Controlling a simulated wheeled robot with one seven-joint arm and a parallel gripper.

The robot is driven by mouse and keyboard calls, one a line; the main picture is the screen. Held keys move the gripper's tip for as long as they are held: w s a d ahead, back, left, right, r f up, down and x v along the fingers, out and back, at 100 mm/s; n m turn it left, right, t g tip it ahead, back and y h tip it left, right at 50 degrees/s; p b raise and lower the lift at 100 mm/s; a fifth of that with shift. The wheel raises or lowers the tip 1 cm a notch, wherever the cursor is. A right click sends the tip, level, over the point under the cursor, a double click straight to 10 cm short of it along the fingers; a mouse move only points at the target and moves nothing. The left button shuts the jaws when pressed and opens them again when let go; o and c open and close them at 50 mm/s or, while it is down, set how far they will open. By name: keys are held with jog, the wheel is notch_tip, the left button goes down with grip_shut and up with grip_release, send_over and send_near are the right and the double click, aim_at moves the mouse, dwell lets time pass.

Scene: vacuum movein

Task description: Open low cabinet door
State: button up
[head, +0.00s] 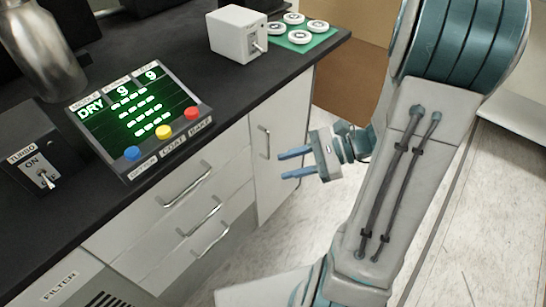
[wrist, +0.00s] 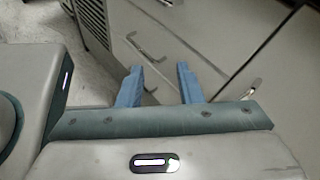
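The low cabinet door (head: 281,150) is a pale grey panel at the right end of the counter front. It looks shut. Its upright bar handle (head: 265,141) is near its left edge. My gripper (head: 283,165) is open and empty, with two blue fingers pointing left toward the cabinet front. In the picture it is just right of the door handle, and I see no contact. In the wrist view the open fingers (wrist: 160,68) point at the cabinet fronts. A handle (wrist: 251,88) shows right of the fingers there, probably the door's.
Left of the door are drawers with bar handles (head: 198,215), then a vented filter panel (head: 105,296). The dark countertop (head: 130,205) holds a button panel (head: 139,117), a switch box (head: 238,34) and a metal bottle (head: 42,48). Light floor (head: 300,240) is open before the cabinet.

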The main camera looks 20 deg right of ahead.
jog(key=w+d+f+m+t+b, duration=0.5)
jog(key=d+f+m+t+b, duration=0.2)
jog(key=d+f+m+t, duration=0.3)
jog(key=b+x, duration=0.3)
jog(key=x, duration=1)
jog(key=shift+w+a+f+n+g, duration=0.2)
jog(key=shift+f+n+g, duration=0.1)
jog(key=shift+f, duration=0.45)
grip_shut()
